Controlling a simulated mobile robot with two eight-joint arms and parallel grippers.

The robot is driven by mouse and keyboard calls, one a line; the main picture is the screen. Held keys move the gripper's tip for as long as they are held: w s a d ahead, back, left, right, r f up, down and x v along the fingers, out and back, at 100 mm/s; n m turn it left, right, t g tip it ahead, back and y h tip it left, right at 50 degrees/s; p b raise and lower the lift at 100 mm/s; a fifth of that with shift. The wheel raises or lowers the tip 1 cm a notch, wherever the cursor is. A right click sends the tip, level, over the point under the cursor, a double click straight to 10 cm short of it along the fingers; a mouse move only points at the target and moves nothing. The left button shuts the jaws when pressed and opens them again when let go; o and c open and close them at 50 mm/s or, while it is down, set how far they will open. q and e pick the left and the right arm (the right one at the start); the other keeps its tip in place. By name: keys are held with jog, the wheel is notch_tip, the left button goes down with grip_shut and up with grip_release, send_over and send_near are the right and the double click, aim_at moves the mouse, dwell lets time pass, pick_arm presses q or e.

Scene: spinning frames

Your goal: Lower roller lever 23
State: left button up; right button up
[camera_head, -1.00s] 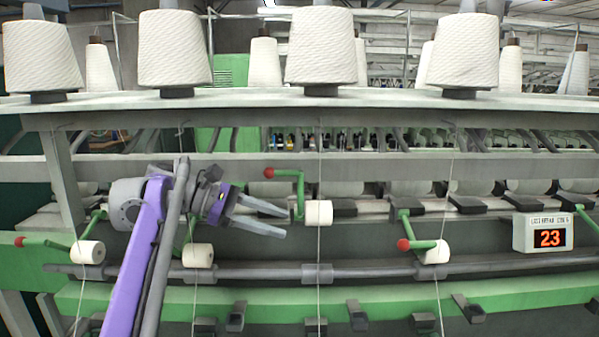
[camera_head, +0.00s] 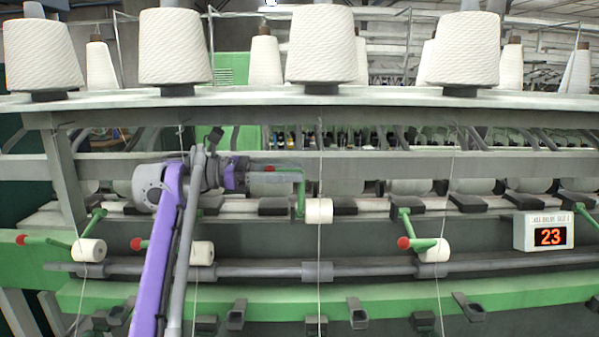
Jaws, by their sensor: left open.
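One green roller lever (camera_head: 300,202) is raised, with its red knob (camera_head: 269,168) up and its white roller (camera_head: 318,211) at its lower right. My left gripper (camera_head: 297,175) lies level at the height of the knob, its fingers pointing right across the lever's upper arm. The fingers are open but seen nearly edge-on, and they partly hide the knob and upper arm. I cannot tell whether they touch the lever. A display (camera_head: 543,233) at the right reads 23. My right gripper is not in view.
Other levers have lower knobs, at the far left (camera_head: 21,240), behind my arm (camera_head: 136,243) and right of centre (camera_head: 403,243). Thin threads hang down in front of the machine. A grey shelf (camera_head: 400,98) with large white yarn cones runs above.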

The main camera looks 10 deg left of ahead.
pick_arm(q)
jog(key=shift+w+d, duration=0.25)
jog(key=shift+d, duration=0.9)
grip_shut()
dwell(0.6)
